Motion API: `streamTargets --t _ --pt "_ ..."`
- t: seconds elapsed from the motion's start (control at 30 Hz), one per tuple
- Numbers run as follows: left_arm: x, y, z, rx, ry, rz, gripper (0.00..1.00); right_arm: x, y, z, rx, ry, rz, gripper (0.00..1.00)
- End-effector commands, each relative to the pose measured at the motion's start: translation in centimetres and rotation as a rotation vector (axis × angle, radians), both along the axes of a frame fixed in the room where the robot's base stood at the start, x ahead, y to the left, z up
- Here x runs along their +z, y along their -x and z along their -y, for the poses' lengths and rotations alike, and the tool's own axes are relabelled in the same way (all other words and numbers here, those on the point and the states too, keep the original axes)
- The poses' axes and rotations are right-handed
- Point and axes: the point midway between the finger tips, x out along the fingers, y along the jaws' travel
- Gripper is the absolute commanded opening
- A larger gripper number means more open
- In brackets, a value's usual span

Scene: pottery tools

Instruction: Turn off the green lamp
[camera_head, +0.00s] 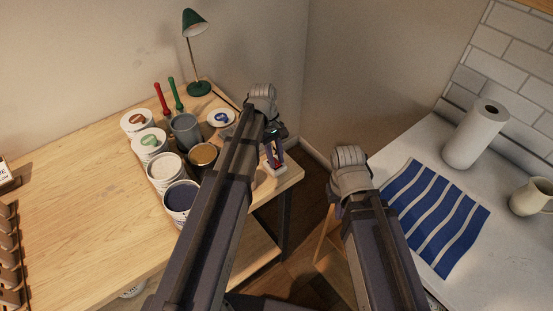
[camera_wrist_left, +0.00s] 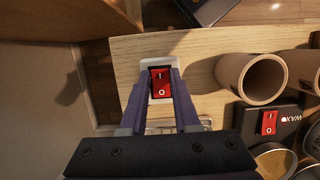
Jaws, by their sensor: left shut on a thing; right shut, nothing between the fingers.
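The green lamp (camera_head: 193,22) stands at the back of the wooden table, its shade tipped over and its underside pale and bright. A red rocker switch in a white housing (camera_head: 278,168) sits near the table's right corner. In the left wrist view the red switch (camera_wrist_left: 160,82) lies between my fingers, its I mark at the top and O at the bottom. My left gripper (camera_head: 275,151) points down and is shut on the white housing. My right arm hangs between table and counter; its fingers are hidden behind the arm.
Beside my left arm stand several paint pots (camera_head: 180,197) and a grey cup (camera_head: 185,130). In the left wrist view a second red switch (camera_wrist_left: 268,123) sits on a dark box (camera_wrist_left: 288,118) marked WAX.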

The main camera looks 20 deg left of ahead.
Motion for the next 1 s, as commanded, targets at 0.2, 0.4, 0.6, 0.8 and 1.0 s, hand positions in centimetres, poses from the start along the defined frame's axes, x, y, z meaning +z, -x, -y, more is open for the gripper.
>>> streamTargets --t 0.2,0.4,0.6,0.8,1.0 --pt "0.0 0.1 0.0 0.000 0.000 0.000 0.36 0.0 0.0 0.0 0.000 0.000 0.000 0.00" --pt "0.0 0.0 0.0 0.000 -0.001 0.001 0.58 0.0 0.0 0.0 0.000 0.000 0.000 0.00" --pt "0.0 0.0 0.0 0.000 -0.002 0.001 0.60 0.0 0.0 0.0 0.000 0.000 0.000 0.00" --pt "0.4 0.0 0.0 0.000 -0.002 0.001 0.60 0.4 0.0 0.0 0.000 0.000 0.000 0.00" --pt "2.1 -0.3 -0.3 0.001 -0.002 0.001 0.60 2.1 0.0 0.0 0.000 0.000 0.000 0.00"
